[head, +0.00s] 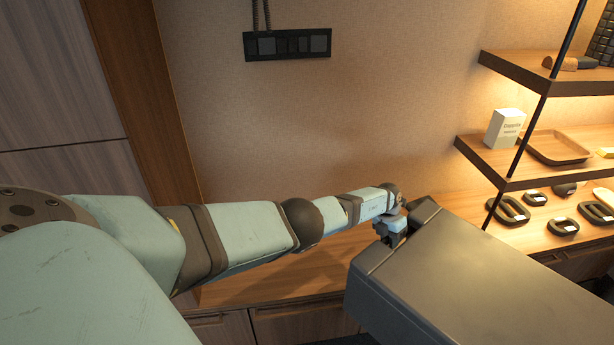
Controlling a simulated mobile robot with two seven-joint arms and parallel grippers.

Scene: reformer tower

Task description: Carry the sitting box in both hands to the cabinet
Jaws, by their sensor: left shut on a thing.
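The sitting box (480,290) is a large dark grey padded block at the lower right, running out of the picture at the bottom. My left arm reaches across from the left. My left gripper (396,238) is at the box's far left corner and is shut on its edge; the box partly hides the fingertips. My right gripper does not show. A low wooden cabinet (270,288) runs along the wall behind the arm and box, with drawer fronts below its top.
Wooden shelves (530,75) stand at the right, with a white carton (505,128) and a wooden tray (557,147). Dark oval rings (507,211) lie on the lit surface below. A black panel (288,44) hangs on the wall. A tall wooden panel (145,90) stands at left.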

